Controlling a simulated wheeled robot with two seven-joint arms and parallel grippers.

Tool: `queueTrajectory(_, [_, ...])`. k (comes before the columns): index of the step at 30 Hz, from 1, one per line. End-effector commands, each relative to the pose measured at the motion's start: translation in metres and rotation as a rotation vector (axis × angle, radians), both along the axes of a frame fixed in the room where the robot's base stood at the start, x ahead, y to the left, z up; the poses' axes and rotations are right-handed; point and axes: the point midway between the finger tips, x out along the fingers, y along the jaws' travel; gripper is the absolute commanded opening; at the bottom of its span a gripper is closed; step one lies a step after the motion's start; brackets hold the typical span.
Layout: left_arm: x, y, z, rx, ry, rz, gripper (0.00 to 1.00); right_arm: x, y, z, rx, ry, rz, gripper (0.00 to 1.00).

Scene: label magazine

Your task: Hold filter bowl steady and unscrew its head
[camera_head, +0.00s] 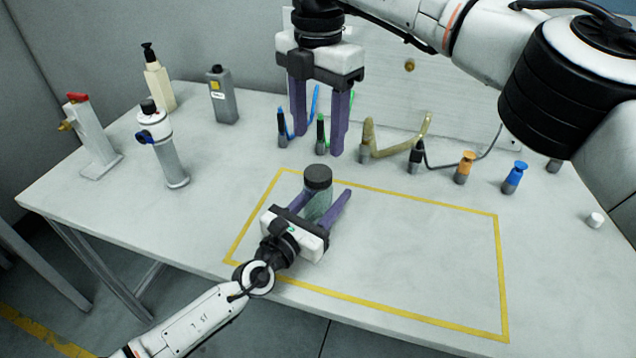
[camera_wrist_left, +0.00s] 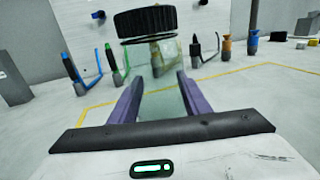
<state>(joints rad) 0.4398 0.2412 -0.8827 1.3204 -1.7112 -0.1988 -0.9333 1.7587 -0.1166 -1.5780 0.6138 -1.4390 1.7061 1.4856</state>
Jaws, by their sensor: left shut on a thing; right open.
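The filter bowl (camera_head: 318,205) is a greenish, see-through cylinder standing inside the yellow outline. It also shows in the left wrist view (camera_wrist_left: 162,98). Its head (camera_head: 318,177) is a dark ribbed cap on top, seen large in the left wrist view (camera_wrist_left: 145,22). My left gripper (camera_head: 325,207) is shut on the bowl, with a purple finger on each side below the head. My right gripper (camera_head: 318,148) is open and empty, fingers pointing down, above and behind the head. Whether the head's thread is engaged cannot be seen.
A yellow outline (camera_head: 499,270) marks the table's front area, clear to the right of the bowl. Behind stand green (camera_head: 320,130), blue (camera_head: 282,127), orange (camera_head: 464,168) and another blue (camera_head: 515,177) fittings. At left stand a white filter unit (camera_head: 168,158), a bottle (camera_head: 158,82) and a grey container (camera_head: 222,95).

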Motion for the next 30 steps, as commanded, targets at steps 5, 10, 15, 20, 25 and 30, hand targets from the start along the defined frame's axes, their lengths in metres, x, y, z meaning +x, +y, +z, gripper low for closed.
queueTrajectory(5, [0.000,0.000,0.000,0.001,0.001,0.000,0.00,0.000,0.000,0.000,0.000,0.000,-0.236,0.56])
queueTrajectory(10, [0.000,0.000,0.000,0.001,0.001,0.000,0.00,0.000,0.000,0.000,-0.001,0.001,-0.583,0.56])
queueTrajectory(15, [0.000,0.000,0.000,0.001,0.000,0.000,0.00,0.000,0.000,0.000,0.000,0.001,-0.888,0.56])
queueTrajectory(20, [0.000,0.000,0.000,0.001,0.000,0.000,0.00,0.000,0.000,0.000,0.000,0.001,-1.069,0.56])
queueTrajectory(25, [0.000,0.000,-0.001,0.001,0.000,0.000,0.00,0.000,0.000,-0.006,-0.001,0.001,-1.137,0.56])
queueTrajectory(30, [0.000,0.000,-0.001,0.001,0.000,0.000,0.00,-0.001,-0.001,-0.028,-0.003,0.003,-1.141,0.56])
